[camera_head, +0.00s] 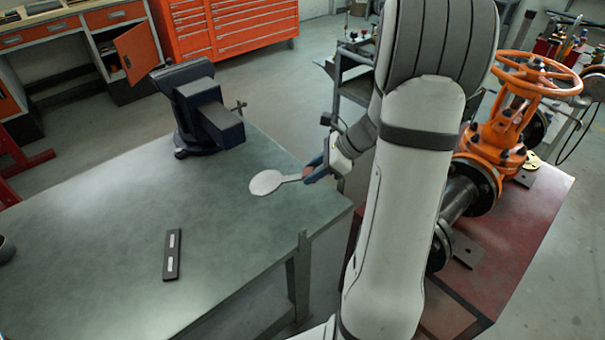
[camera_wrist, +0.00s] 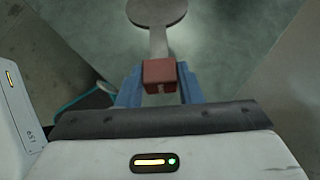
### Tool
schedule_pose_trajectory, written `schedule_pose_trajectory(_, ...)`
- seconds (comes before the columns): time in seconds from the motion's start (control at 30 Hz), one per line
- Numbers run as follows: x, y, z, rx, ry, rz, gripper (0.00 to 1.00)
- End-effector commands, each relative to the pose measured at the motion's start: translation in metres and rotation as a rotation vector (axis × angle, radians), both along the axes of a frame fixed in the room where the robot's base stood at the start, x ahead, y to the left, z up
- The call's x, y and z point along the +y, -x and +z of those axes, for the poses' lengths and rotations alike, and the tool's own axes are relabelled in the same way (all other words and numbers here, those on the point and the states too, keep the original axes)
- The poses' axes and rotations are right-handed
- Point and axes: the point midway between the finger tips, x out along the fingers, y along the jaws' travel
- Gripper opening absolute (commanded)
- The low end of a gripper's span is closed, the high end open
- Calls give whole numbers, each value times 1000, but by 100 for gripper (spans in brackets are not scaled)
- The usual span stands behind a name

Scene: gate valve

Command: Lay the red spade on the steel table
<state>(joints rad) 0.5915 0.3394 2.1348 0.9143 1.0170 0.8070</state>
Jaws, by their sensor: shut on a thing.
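The red spade has a pale grey round disc (camera_head: 266,182) on a narrow neck, with a red block at its grip end. My gripper (camera_head: 312,173) is shut on that red block, and the disc points left, over the right part of the steel table (camera_head: 110,240). In the wrist view, the blue fingers (camera_wrist: 161,88) hold both sides of the red block (camera_wrist: 160,73), and the disc (camera_wrist: 157,9) is partly cut off at the top. The disc looks about flat; I cannot tell whether it touches the table.
A dark blue vise (camera_head: 205,115) stands at the table's back. A black bar with two pale labels (camera_head: 172,255) lies front left of the disc. The table is bare between them. An orange gate valve (camera_head: 500,130) stands on a red bench (camera_head: 520,250) to the right.

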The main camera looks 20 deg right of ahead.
Motion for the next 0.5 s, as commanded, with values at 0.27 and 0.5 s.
schedule_pose_trajectory(0.27,0,0,-9,-1,1,-1,0)
schedule_pose_trajectory(0.5,0,0,-32,-1,2,-1,0)
